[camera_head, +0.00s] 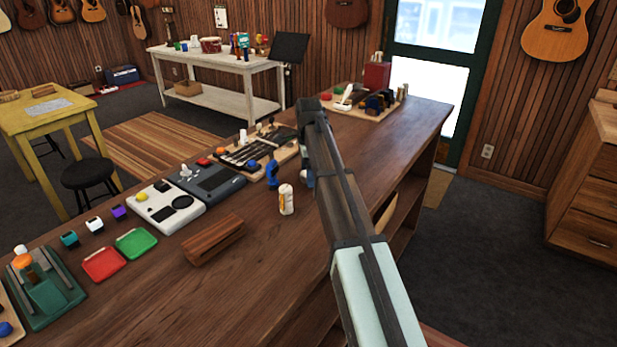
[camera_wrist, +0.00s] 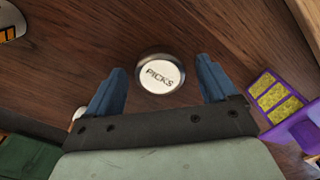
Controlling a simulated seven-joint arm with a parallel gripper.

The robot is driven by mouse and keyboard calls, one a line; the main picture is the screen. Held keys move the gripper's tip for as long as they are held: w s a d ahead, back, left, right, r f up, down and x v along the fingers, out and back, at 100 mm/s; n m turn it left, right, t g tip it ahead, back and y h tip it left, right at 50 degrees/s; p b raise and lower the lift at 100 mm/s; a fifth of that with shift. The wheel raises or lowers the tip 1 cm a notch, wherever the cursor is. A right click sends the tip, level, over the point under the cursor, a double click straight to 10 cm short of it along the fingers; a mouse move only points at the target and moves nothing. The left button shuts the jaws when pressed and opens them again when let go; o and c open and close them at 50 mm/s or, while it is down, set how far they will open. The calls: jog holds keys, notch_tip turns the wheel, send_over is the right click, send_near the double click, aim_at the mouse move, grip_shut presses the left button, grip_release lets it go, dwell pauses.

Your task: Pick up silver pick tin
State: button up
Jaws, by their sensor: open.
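The silver pick tin (camera_wrist: 159,74) shows in the wrist view as a round tin with a silver rim and a white lid lettered "PICKS". It lies flat on the dark wooden counter (camera_wrist: 220,35). My gripper (camera_wrist: 162,80) is open, with one blue finger to the left of the tin and one to the right. The tin appears between and slightly beyond the fingertips, with clear space on both sides. I cannot tell the height of the fingers above it. In the head view my arm hides the tin.
In the wrist view a purple container (camera_wrist: 287,107) with yellow-green contents stands right of the gripper. A green object (camera_wrist: 28,157) is at lower left. In the head view a white bottle (camera_head: 286,199), a wooden block (camera_head: 215,240) and a grey device (camera_head: 206,181) stand on the counter (camera_head: 275,255).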

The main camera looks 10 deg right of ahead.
jog(key=shift+c, duration=0.3)
jog(key=c, duration=1.1)
jog(key=shift+r, duration=0.1)
